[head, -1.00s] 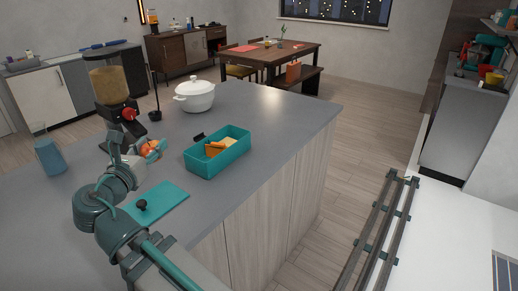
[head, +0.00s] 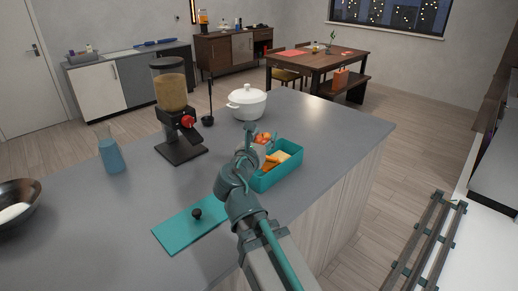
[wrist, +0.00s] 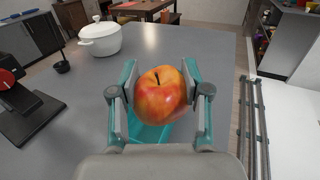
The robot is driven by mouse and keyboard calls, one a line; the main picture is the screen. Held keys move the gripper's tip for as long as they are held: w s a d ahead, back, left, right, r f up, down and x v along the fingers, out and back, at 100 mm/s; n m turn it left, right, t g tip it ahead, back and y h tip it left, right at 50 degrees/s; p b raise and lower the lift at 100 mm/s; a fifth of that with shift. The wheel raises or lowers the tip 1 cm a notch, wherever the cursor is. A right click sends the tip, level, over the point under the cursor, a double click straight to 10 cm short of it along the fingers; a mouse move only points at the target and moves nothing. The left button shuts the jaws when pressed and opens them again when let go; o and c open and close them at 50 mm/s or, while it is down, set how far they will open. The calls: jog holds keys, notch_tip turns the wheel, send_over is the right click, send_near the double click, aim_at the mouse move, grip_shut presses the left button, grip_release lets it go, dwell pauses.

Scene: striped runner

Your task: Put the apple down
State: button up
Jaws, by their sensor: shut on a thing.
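The apple (wrist: 160,92) is red and yellow with a dark stem. In the wrist view my gripper (wrist: 160,95) is shut on it, with one finger on each side. In the head view the apple (head: 263,138) shows small at the end of my arm, at the far-left end of the teal box, partly hidden by my gripper (head: 262,137). The teal open box (head: 285,176) stands on the grey counter and holds orange and pale yellow items. In the wrist view the box (wrist: 148,134) lies below and behind the apple, mostly hidden by it.
A white lidded pot (head: 247,103) stands beyond the box. A dispenser (head: 172,105) and a ladle on a rest (head: 208,121) are to the left. A teal lid with a dark knob (head: 182,232) lies nearer. The grey counter (head: 325,117) is clear right of the pot.

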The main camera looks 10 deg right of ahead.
jog(key=w+a+f, duration=0.1)
jog(key=w+f, duration=1.1)
jog(key=shift+p, duration=0.35)
jog(key=shift+f, duration=0.1)
jog(key=shift+w+f, duration=0.1)
jog(key=shift+f, duration=0.3)
jog(key=o, duration=1.2)
